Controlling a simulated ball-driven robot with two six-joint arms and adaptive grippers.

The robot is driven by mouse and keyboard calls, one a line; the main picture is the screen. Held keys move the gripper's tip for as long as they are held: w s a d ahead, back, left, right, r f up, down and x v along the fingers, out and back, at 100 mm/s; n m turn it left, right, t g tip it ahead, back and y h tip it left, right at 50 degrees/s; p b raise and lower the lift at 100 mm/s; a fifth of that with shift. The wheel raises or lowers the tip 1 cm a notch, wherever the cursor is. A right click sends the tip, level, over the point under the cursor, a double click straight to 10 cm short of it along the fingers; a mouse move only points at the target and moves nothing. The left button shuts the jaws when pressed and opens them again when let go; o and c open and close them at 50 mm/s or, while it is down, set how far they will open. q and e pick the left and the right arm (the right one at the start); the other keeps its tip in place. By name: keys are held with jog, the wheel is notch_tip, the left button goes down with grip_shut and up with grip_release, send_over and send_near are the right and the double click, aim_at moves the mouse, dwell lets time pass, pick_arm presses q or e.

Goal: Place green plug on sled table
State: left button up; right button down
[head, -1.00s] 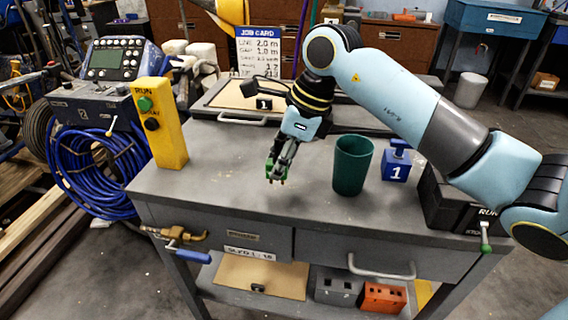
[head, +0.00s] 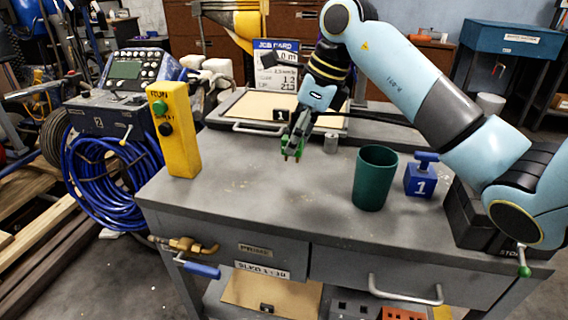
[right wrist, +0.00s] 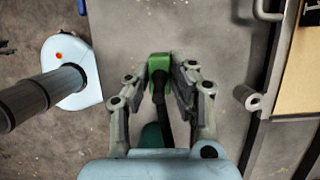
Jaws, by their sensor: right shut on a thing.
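The green plug (head: 293,153) is held in my right gripper (head: 292,146), over the grey sled table (head: 240,190). In the right wrist view the green plug (right wrist: 159,64) sits between the two fingertips of my right gripper (right wrist: 160,75), with a dark part running back toward the palm. The fingers are closed against its sides. I cannot tell whether the plug touches the tabletop. My left gripper is not in view.
A green cup (head: 375,178) and a blue block marked 1 (head: 420,176) stand to the right. A small grey cylinder (head: 331,142) stands just right of the gripper. A yellow button box (head: 175,130) is at left. The table's front left is clear.

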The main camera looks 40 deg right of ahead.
aim_at(287, 155)
jog(key=shift+w+a+f, duration=0.3)
jog(key=shift+a, duration=0.15)
jog(key=shift+w+a+f, duration=0.3)
jog(key=shift+a, duration=0.15)
jog(key=shift+a+f, duration=0.1)
jog(key=shift+f, duration=2)
jog(key=shift+f, duration=0.1)
jog(key=c, duration=1.1)
grip_release()
jog(key=shift+c, duration=0.2)
jog(key=shift+r, duration=0.3)
jog(key=v, duration=1.1)
jog(key=shift+r+p, duration=0.3)
jog(key=shift+r, duration=0.05)
